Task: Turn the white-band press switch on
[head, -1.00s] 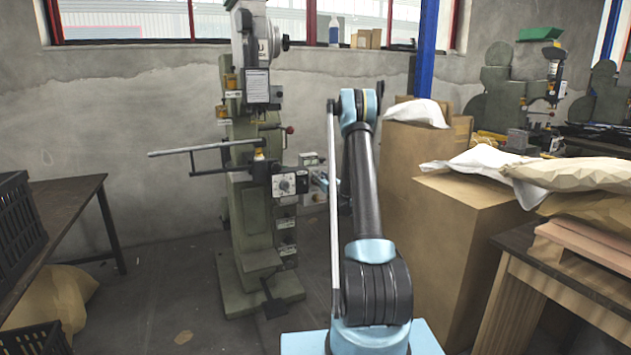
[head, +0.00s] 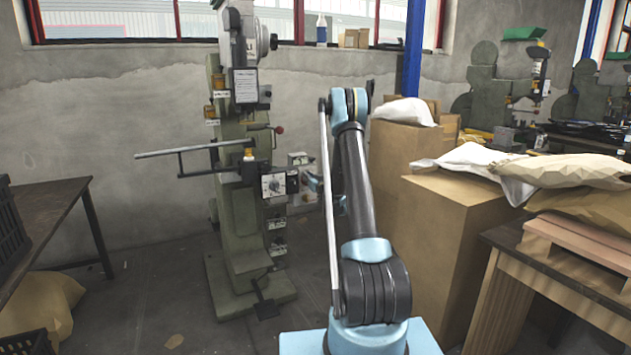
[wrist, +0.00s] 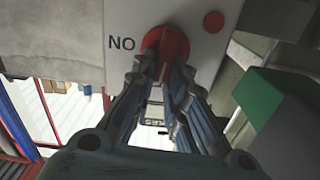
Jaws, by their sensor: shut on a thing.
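A red rotary switch knob (wrist: 168,40) sits on a pale panel (wrist: 205,70) in the wrist view, with the letters "NO" printed at its left and a red dot at its right. My gripper (wrist: 164,72) has its fingers closed around the knob's two sides. In the head view the tall green-grey press (head: 240,215) stands left of my arm. A dark-edged switch box with a pale dial face (head: 273,185) is on its front. My gripper is mostly hidden behind my arm there. I cannot make out a white band.
A long bar (head: 190,149) sticks out left from the press. A dark table (head: 45,215) stands at the left. Tall cardboard boxes (head: 440,230) and a wooden table (head: 520,265) stand close on the right. A green block (wrist: 262,95) shows in the wrist view.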

